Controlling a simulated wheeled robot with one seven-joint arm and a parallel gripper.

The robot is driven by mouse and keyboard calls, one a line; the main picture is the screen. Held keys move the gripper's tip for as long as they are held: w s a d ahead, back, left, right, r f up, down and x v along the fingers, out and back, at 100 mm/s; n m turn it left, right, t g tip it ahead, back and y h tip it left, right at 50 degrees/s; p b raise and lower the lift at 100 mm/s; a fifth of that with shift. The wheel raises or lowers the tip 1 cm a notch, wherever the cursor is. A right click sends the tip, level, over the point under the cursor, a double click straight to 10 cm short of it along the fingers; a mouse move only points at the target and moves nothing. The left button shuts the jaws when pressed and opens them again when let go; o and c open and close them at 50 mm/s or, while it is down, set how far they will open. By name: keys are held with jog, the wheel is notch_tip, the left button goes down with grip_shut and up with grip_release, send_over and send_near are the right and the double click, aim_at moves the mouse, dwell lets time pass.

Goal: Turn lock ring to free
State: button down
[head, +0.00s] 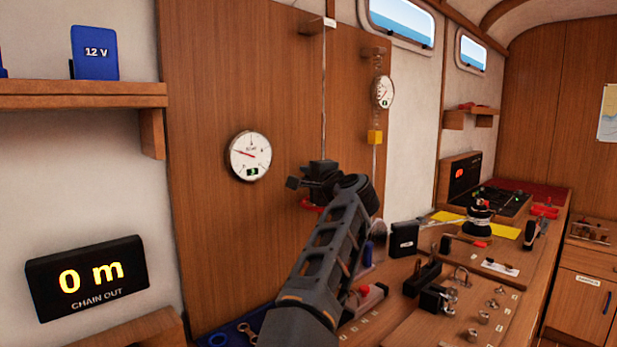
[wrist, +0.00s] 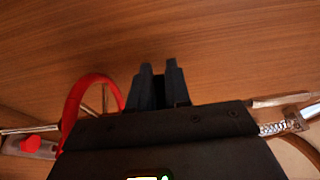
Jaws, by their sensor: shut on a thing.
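My gripper (head: 308,181) is close to the wooden wall panel, right of the round white gauge. In the wrist view its two dark fingers (wrist: 160,86) are close together on something dark that I cannot make out. A red curved hoop (wrist: 88,92) stands just left of the fingers, apart from them. A small red part (head: 311,204) shows below my gripper in the head view. I cannot tell whether the red hoop is the lock ring. My gripper and arm hide much of that spot.
A round gauge (head: 249,156) is on the panel left of my gripper. A thin line (head: 323,95) hangs from a bracket above it. The bench (head: 420,318) below carries fittings and a black box (head: 404,239).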

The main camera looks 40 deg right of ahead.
jog(key=shift+s+d+f+n+g+y+b, duration=0.1)
jog(key=shift+s+n+g+y+b, duration=1.05)
jog(key=shift+n+y, duration=1.9)
jog(key=shift+s+n+g+y+b, duration=0.35)
jog(key=shift+n+g+y, duration=1.65)
jog(key=shift+y, duration=1.9)
jog(key=shift+s+d+f+n+g+y+b, duration=0.1)
jog(key=shift+s+n+g+y+b, duration=0.95)
jog(key=shift+n+y, duration=2.05)
jog(key=shift+w+r+n+g+y+b, duration=0.15)
jog(key=shift+n+g+y+b, duration=0.35)
jog(key=shift+g+y, duration=0.7)
jog(key=c, duration=1.2)
grip_release()
jog(key=shift+h, duration=0.25)
jog(key=shift+o, duration=0.2)
jog(key=shift+d, duration=0.1)
